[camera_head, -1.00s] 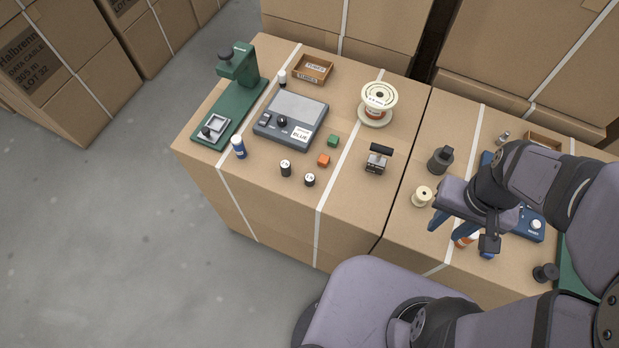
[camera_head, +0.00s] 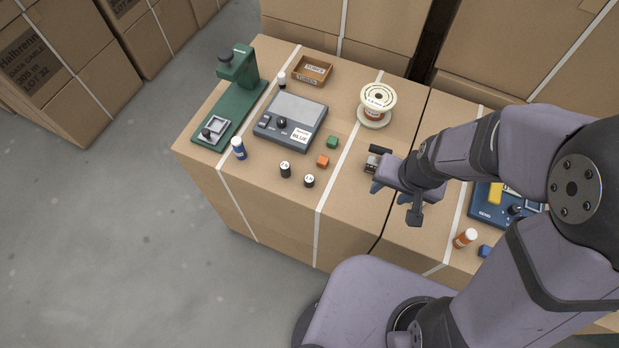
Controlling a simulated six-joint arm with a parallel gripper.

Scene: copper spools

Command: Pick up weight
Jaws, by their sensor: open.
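My gripper (camera_head: 395,200) is open and empty in the head view, fingers down, over the carton top right of its middle. It partly covers a small metal block with a black bar handle (camera_head: 379,149), just behind it. Two small black cylinders with white marked tops, which look like small weights, stand upright at the front left: one left (camera_head: 285,169), one right (camera_head: 309,181). Both are clear of my gripper. No other weight shows plainly. The area under and behind my arm is hidden.
A grey scale (camera_head: 262,136) marked BLUE, a green press (camera_head: 240,100), a blue-and-white bottle (camera_head: 238,148), green (camera_head: 333,142) and orange (camera_head: 322,161) cubes, a copper spool (camera_head: 376,103) and a brown tray (camera_head: 300,76) stand around. An orange bottle (camera_head: 465,238) is at right.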

